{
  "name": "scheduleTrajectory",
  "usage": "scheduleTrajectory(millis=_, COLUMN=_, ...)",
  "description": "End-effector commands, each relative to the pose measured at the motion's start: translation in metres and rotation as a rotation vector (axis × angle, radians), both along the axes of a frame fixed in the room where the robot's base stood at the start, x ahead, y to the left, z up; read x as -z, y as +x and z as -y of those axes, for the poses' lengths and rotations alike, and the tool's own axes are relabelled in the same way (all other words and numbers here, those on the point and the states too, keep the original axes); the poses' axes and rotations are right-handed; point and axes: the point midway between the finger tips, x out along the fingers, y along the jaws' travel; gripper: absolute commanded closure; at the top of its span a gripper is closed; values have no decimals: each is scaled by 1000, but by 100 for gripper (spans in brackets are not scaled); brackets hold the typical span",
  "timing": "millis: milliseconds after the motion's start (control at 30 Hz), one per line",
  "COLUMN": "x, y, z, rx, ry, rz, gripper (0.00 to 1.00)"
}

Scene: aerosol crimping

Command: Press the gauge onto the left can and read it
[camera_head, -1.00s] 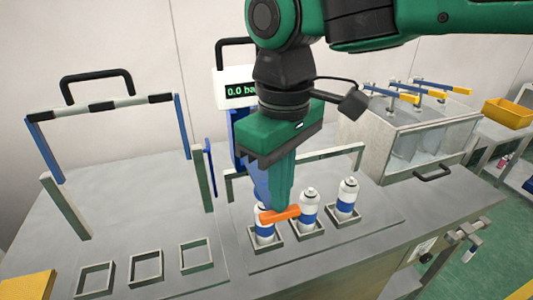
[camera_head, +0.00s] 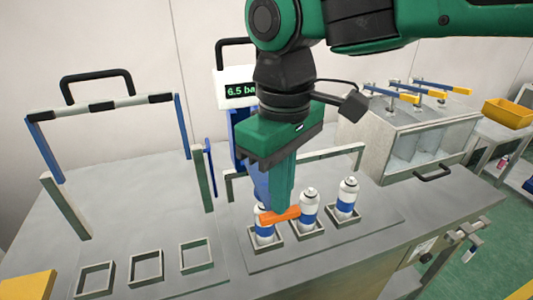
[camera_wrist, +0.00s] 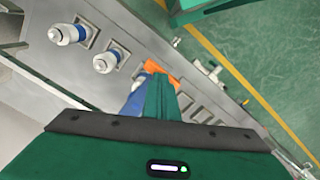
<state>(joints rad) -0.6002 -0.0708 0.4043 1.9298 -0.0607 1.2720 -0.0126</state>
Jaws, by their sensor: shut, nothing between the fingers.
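The left can (camera_head: 264,236), white with a blue band, stands in the left socket of the front plate, its top mostly covered. An orange bar (camera_head: 279,215) lies over its top, in front of the blue upright of the gauge (camera_head: 239,91). The gauge's display reads "6.5 ba", the rest cut off by my arm. My gripper (camera_head: 281,207) is shut, pointing down with its tips at the orange bar. In the wrist view the orange bar (camera_wrist: 161,70) shows just beyond the fingers; whether the fingers touch it is hard to tell.
The middle can (camera_head: 308,213) and right can (camera_head: 347,200) stand close by in their sockets. Several empty square frames (camera_head: 146,267) lie at left, beside an upright barred frame (camera_head: 100,106). A tank with yellow-handled levers (camera_head: 405,155) stands at right.

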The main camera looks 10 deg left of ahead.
Motion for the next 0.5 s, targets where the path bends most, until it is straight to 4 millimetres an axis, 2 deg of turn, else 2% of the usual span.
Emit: scheduleTrajectory(millis=500, x=-67, y=10, z=-6, rx=1, ry=4, rz=2, gripper=100)
